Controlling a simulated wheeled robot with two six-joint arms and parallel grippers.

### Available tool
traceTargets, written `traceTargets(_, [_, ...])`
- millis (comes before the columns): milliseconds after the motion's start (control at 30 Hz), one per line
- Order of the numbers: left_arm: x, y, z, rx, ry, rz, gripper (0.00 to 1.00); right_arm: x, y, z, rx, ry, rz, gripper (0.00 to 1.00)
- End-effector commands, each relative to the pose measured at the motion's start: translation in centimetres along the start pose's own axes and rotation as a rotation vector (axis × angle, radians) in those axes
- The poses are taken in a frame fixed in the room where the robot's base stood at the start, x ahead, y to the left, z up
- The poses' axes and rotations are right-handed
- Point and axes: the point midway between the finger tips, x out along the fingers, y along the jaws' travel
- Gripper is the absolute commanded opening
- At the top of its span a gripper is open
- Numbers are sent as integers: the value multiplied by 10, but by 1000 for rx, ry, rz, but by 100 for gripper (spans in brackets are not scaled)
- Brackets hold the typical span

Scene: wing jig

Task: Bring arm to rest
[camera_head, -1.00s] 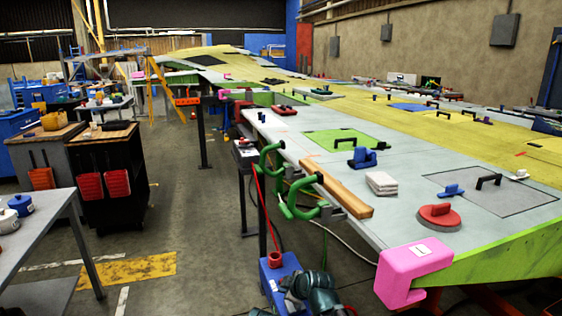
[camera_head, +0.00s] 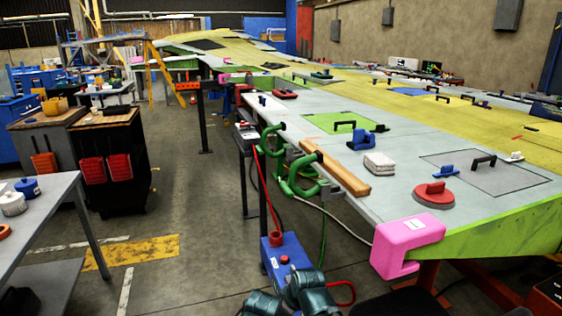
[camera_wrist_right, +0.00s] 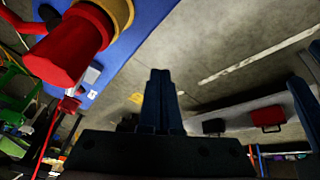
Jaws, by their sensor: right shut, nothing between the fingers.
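My right gripper (camera_wrist_right: 160,95) shows in the right wrist view with its two dark fingers together and nothing between them. In the head view, teal links of an arm of mine (camera_head: 305,288) rise from the bottom edge in front of a blue box (camera_head: 286,258); no fingertips show there. In the right wrist view the blue box (camera_wrist_right: 135,42) is close at upper left, with a large red cylindrical part (camera_wrist_right: 68,48) on it. The gripper looks apart from both, though the exact gap cannot be told. My left gripper is in neither view.
The wing panel (camera_head: 400,205) fills the right side, with a pink corner block (camera_head: 408,243) and green clamps (camera_head: 299,178) along its edge. A grey table (camera_head: 55,205) stands at left, with dark carts (camera_head: 108,165) behind. Open floor (camera_head: 190,220) lies between.

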Motion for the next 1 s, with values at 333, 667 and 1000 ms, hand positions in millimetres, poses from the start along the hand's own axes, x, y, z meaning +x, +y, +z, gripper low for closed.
traceTargets(333, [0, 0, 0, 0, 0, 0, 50, -30, -72, 93, 413, -382, -6, 0])
traceTargets(667, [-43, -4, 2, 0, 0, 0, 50, -86, -82, 106, 578, -522, 55, 0])
traceTargets(1000, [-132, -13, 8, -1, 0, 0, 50, -167, -69, 71, 576, -519, 54, 0])
